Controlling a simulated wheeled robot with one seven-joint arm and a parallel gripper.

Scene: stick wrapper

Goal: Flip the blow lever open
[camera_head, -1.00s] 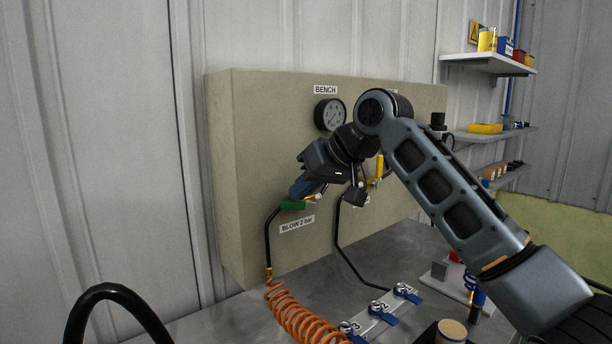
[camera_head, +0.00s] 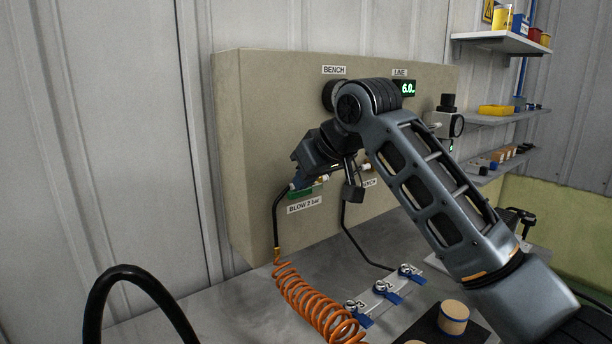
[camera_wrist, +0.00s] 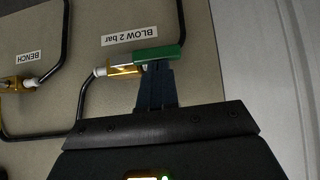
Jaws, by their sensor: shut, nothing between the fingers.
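The blow lever is a green handle (camera_wrist: 158,54) on a brass valve (camera_wrist: 125,70), under the "BLOW 2 bar" label (camera_wrist: 131,36) in the upside-down wrist view. In the head view the green handle (camera_head: 300,194) shows just above that label, lying roughly along the hose fitting line. My gripper (camera_wrist: 157,66) is shut and empty, its dark fingertips at the green handle's edge, touching or very close; I cannot tell which. In the head view my gripper (camera_head: 302,180) is at the panel, partly covering the valve.
A second brass valve, labelled BENCH (camera_wrist: 20,82), sits beside it with a black pipe. An orange coiled hose (camera_head: 310,300) hangs below onto the grey bench. Blue-handled clamps (camera_head: 382,288) and a round wooden piece (camera_head: 453,312) lie at the front right.

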